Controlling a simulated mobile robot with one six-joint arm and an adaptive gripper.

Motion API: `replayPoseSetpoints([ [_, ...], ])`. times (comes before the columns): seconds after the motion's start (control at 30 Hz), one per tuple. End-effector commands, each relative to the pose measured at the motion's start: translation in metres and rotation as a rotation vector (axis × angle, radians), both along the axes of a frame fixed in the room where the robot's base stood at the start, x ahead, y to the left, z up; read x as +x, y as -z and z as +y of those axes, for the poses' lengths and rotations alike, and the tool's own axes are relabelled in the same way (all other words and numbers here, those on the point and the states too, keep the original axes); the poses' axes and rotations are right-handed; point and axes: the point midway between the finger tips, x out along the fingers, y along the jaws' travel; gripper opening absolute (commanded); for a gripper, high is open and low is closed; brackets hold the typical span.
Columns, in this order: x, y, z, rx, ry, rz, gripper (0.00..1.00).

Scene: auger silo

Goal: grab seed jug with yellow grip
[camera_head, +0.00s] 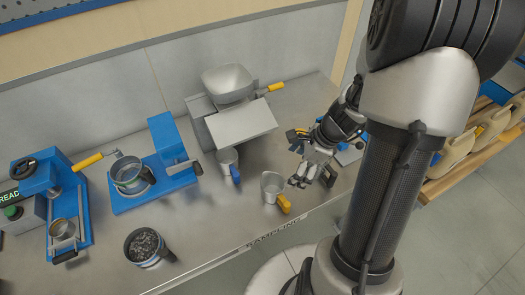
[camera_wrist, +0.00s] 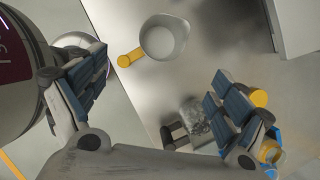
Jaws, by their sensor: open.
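The seed jug (camera_head: 270,186) is a small pale metal jug with a spout and a yellow grip (camera_head: 284,204). It stands upright near the front edge of the bench. In the wrist view the jug (camera_wrist: 164,38) shows from above, with its yellow grip (camera_wrist: 130,58) pointing to the lower left. My gripper (camera_head: 312,172) is to the right of the jug in the head view, apart from it. In the wrist view my gripper (camera_wrist: 150,98) has its fingers spread wide with nothing held between them, and the jug lies beyond them.
A jug with a blue grip (camera_head: 228,163) stands left of the seed jug. Behind is a grey hopper machine (camera_head: 232,110) with a yellow handle. Blue devices (camera_head: 160,165) and a dark-filled cup (camera_head: 146,246) are at left. The bench's front edge (camera_head: 270,238) is close.

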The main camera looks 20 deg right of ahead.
Motion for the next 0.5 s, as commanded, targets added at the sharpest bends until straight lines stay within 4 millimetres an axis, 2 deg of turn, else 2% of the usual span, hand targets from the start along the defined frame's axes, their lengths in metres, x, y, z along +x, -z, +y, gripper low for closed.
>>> replayPoseSetpoints([
  [0.17,0.001,0.02,-0.002,0.023,0.065,0.022,0.92],
  [0.5,0.018,0.089,0.02,0.021,0.06,0.022,0.92],
])
